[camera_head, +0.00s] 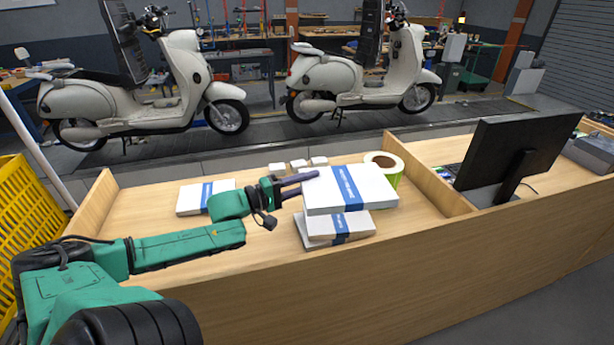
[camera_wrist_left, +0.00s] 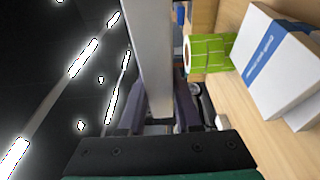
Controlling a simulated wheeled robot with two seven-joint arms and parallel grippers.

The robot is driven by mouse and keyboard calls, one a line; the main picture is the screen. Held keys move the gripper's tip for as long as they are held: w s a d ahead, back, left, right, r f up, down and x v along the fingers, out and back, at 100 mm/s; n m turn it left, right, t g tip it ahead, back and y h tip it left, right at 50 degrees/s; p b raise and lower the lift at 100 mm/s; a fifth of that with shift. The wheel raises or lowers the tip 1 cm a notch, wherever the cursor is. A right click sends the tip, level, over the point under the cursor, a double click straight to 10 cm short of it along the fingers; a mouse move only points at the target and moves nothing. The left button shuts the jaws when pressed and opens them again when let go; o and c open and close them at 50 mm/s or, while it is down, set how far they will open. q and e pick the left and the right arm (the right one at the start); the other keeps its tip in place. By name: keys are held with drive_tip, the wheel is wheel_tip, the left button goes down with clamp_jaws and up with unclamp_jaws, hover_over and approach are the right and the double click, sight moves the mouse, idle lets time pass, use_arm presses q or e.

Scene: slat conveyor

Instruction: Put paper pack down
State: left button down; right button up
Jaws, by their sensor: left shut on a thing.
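In the left wrist view the held pack (camera_wrist_left: 152,55) shows edge-on between the two fingers (camera_wrist_left: 158,115). The held pack is above a small stack of similar packs (camera_head: 358,226) on the wooden desk (camera_head: 150,235); the wrist view shows this stack (camera_wrist_left: 262,80) apart from it. The held pack hides part of the stack's top. Another paper pack (camera_head: 190,199) lies flat farther left. My right gripper is not in view.
A green-sided roll (camera_head: 394,178) stands just behind the held pack, also in the wrist view (camera_wrist_left: 210,52). Several small white boxes (camera_head: 298,164) sit behind the gripper. A wooden divider (camera_head: 430,175) and a monitor (camera_head: 520,155) are to the right.

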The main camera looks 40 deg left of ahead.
sight(313, 194)
use_arm(q)
drive_tip(key=shift+s+d+f+n+y, duration=0.15)
drive_tip(key=shift+s+d+f+y, duration=0.1)
drive_tip(key=shift+d+f, duration=0.3)
drive_tip(key=shift+s+d+f+n+y, duration=0.15)
drive_tip(key=shift+d+f+y, duration=0.1)
drive_tip(key=shift+d+f, duration=0.3)
drive_tip(key=s+d+f+n+y, duration=0.2)
drive_tip(key=s+d+f, duration=0.3)
drive_tip(key=d, duration=0.4)
drive_tip(key=s+d+f+n+t+y, duration=0.1)
drive_tip(key=s+d+f+y, duration=0.2)
drive_tip(key=s+d+f, duration=0.3)
drive_tip(key=d+f, duration=0.1)
drive_tip(key=d, duration=0.2)
drive_tip(key=shift+s+n+t+y, duration=0.2)
drive_tip(key=shift+n+t+y, duration=0.1)
drive_tip(key=shift+n+y, duration=0.1)
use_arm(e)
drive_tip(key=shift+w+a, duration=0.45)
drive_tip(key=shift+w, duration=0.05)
use_arm(q)
drive_tip(key=shift+a+f, duration=0.1)
drive_tip(key=shift+f, duration=0.05)
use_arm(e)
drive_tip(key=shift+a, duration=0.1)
